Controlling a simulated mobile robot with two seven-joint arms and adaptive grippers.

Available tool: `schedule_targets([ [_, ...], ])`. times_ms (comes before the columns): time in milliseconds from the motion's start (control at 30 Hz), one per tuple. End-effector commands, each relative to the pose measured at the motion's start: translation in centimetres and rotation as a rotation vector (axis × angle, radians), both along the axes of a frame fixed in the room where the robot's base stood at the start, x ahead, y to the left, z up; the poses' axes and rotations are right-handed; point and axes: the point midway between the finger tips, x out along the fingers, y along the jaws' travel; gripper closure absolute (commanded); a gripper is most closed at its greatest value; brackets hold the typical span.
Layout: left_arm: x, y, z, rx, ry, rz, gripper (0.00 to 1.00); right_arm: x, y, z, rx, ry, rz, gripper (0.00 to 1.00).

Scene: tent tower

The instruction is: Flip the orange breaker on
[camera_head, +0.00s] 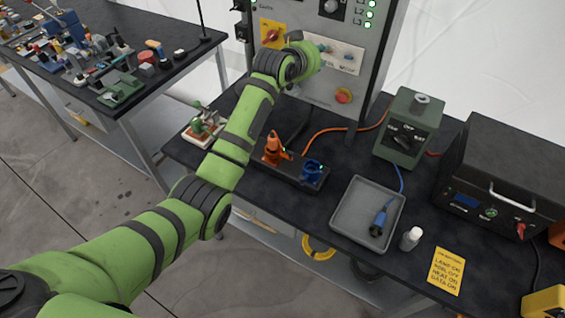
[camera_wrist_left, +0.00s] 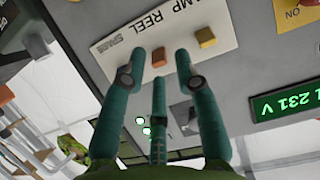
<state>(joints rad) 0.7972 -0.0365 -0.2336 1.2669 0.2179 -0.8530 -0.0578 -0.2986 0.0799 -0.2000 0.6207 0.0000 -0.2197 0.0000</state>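The orange breaker (camera_wrist_left: 158,57) is a small block on a pale labelled strip (camera_wrist_left: 110,45) of the grey panel, in the left wrist view. A yellow breaker (camera_wrist_left: 206,37) sits to its right. My left gripper (camera_wrist_left: 160,62) has teal fingers spread apart, one on each side of the orange breaker and one below it in the picture. I cannot tell whether they touch it or which way it is set. In the head view the left gripper (camera_head: 322,47) is at the strip (camera_head: 345,62), and its hand hides part of the panel. My right gripper is out of view.
The panel has a red switch on a yellow plate (camera_head: 271,34), a red button (camera_head: 343,96) and green lamps (camera_head: 369,14). Below on the dark bench are a grey tray (camera_head: 340,232), a green switch box (camera_head: 408,125) and orange and blue connectors (camera_head: 312,172).

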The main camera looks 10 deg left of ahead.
Motion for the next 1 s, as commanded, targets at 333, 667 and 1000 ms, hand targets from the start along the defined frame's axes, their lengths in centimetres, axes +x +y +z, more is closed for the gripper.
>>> schedule_targets([
  [333,3.4,-1.3,-1.3,-0.002,0.001,-0.003,0.69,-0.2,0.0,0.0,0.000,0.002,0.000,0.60],
  [667,4.0,-1.4,-3.1,-0.049,-0.142,-0.002,0.69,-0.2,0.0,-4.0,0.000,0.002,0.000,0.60],
  [1000,4.1,-1.4,-3.8,-0.109,-0.330,0.000,0.69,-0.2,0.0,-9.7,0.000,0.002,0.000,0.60],
])
